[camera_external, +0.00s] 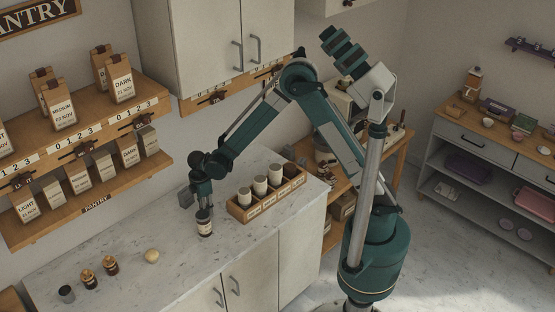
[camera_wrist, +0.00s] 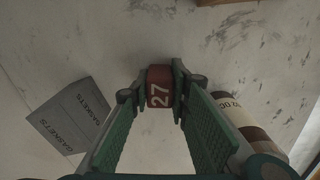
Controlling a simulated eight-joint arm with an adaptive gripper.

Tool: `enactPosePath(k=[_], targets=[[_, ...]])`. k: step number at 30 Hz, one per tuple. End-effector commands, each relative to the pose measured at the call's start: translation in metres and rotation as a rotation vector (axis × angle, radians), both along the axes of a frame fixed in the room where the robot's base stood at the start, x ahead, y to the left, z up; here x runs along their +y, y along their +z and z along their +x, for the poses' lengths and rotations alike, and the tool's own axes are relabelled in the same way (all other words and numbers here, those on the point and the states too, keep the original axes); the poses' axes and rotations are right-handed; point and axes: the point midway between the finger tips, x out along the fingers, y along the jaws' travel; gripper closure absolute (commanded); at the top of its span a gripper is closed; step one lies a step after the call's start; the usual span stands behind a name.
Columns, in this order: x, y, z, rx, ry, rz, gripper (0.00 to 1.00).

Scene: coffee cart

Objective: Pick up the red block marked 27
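The red block marked 27 (camera_wrist: 159,88) shows in the wrist view, between the tips of my gripper (camera_wrist: 160,98). One green finger lies on each side of it, close to its sides. The white number faces the camera and reads sideways. I cannot tell whether both fingers touch the block or whether it is lifted off the counter. In the external view my gripper (camera_external: 202,190) points down, low over the counter, and the block is hidden there.
A labelled jar (camera_external: 204,222) stands close in front of my gripper; it shows at right in the wrist view (camera_wrist: 238,110). A grey GASKETS box (camera_wrist: 72,116) lies to the left. A wooden rack (camera_external: 238,212) of canisters stands to the right. The front-left marble counter (camera_external: 150,285) has free room.

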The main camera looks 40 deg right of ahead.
Motion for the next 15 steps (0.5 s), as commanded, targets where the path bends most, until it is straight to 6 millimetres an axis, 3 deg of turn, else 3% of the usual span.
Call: enactPosePath(k=[15], targets=[[0.0,0.01,0.0,0.0,0.0,0.0,0.93]])
